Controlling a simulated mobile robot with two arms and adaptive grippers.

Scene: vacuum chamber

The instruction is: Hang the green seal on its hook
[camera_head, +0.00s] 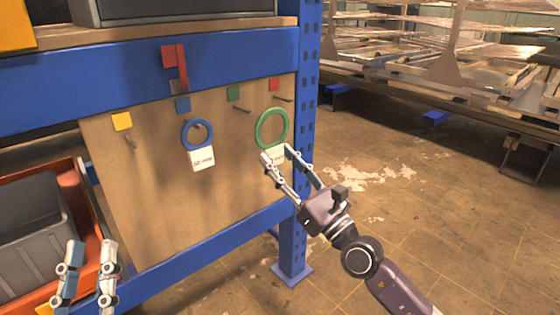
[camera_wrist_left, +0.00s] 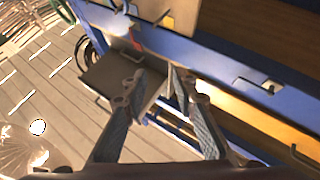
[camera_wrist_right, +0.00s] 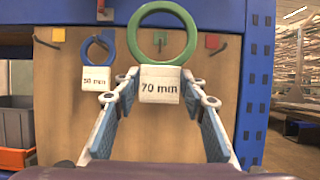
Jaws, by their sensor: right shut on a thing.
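The green seal (camera_head: 260,130) is a ring with a white tag, which reads 70 mm in the right wrist view (camera_wrist_right: 161,88). My right gripper (camera_head: 277,153) is shut on the tag, with the ring upright above the fingertips, in front of the board. The green square (camera_head: 234,92) marks a hook (camera_head: 242,109), left of the ring in the head view. In the right wrist view the green square (camera_wrist_right: 160,39) shows through the ring; whether ring and hook touch cannot be told. My left gripper (camera_head: 88,255) is open and empty at the lower left.
The brown board (camera_head: 170,220) also has a yellow square (camera_head: 121,121) and a red square (camera_head: 274,85) with hooks. A blue seal (camera_head: 185,139) hangs below the blue square. A blue post (camera_head: 305,150) stands right of the board. An orange-red bin (camera_head: 82,205) is at left.

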